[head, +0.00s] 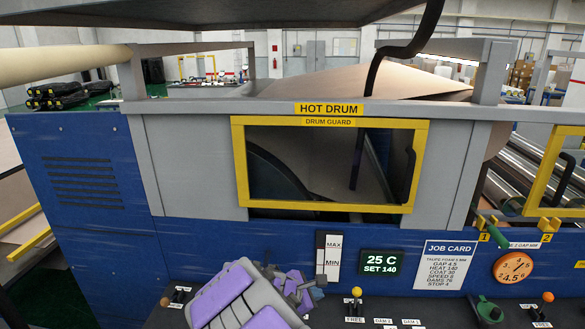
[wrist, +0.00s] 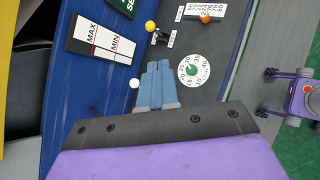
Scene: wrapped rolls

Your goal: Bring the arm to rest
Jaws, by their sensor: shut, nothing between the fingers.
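My gripper (head: 308,298) is low in the centre of the head view, in front of the blue machine panel and partly hidden behind my purple and grey arm. In the wrist view my gripper (wrist: 160,68) shows its two blue-grey fingers side by side, shut and empty. They point toward the dark control ledge (wrist: 210,55), between a white knob and a round white dial (wrist: 194,70). No object is held. Whether the fingertips touch the ledge cannot be told.
The MAX/MIN plate (head: 328,256) and the temperature display (head: 381,264) are just right of the gripper. A yellow-topped lever (head: 356,292) stands on the ledge nearby. The yellow-framed drum guard (head: 330,208) is above. An orange dial (head: 513,267) is at right.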

